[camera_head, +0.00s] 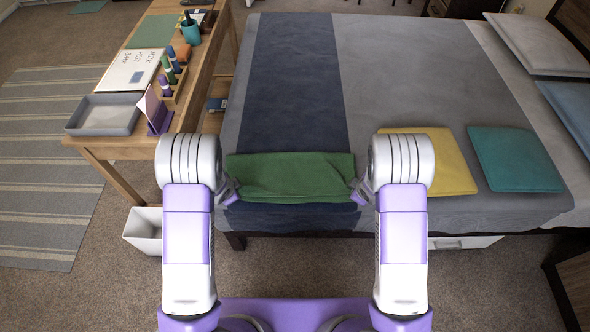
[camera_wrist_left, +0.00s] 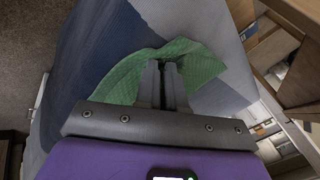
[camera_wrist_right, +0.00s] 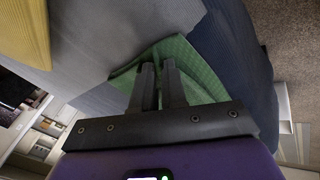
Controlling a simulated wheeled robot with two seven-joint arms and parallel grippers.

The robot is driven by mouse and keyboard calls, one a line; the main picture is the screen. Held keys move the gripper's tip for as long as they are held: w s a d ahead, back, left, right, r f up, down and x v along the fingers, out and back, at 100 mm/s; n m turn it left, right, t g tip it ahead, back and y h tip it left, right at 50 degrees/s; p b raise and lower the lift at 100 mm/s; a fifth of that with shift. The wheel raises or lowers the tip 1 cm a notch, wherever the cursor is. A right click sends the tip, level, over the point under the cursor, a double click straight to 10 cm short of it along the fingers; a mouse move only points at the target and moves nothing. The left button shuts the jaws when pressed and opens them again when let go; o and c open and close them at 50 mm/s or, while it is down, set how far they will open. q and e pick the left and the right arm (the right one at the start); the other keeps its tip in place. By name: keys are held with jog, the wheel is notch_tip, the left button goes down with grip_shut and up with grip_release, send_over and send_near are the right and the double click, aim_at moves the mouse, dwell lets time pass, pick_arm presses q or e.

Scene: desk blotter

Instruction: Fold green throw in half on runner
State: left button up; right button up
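The green throw (camera_head: 290,176) lies across the near end of the dark blue runner (camera_head: 298,85) on the bed, with creases towards its right. My left gripper (camera_head: 230,192) is at the throw's left near corner, and my right gripper (camera_head: 360,190) is at its right near corner. In the left wrist view the fingers (camera_wrist_left: 161,64) are close together on the throw (camera_wrist_left: 120,80). In the right wrist view the fingers (camera_wrist_right: 158,64) stand a narrow gap apart, with the throw (camera_wrist_right: 190,62) raised in a ridge between them. The fingertips are partly hidden by cloth.
A yellow cushion (camera_head: 445,165) and a teal cushion (camera_head: 514,160) lie on the grey bed (camera_head: 400,70) right of the throw. A wooden desk (camera_head: 130,143) with a grey tray (camera_head: 105,113) stands to the left. A white bin (camera_head: 145,230) is on the floor. The runner beyond the throw is clear.

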pick_arm(q)
jog(key=o, duration=0.7)
jog(key=shift+c, duration=0.2)
pick_arm(e)
jog(key=o, duration=0.6)
pick_arm(q)
jog(key=s+v, duration=0.1)
jog(key=v, duration=0.9)
pick_arm(e)
jog(key=s+v, duration=0.1)
jog(key=v, duration=0.9)
pick_arm(q)
jog(key=shift+s+r, duration=0.15)
jog(key=shift+c, duration=0.2)
pick_arm(e)
jog(key=shift+s+r, duration=0.15)
jog(key=shift+c, duration=0.2)
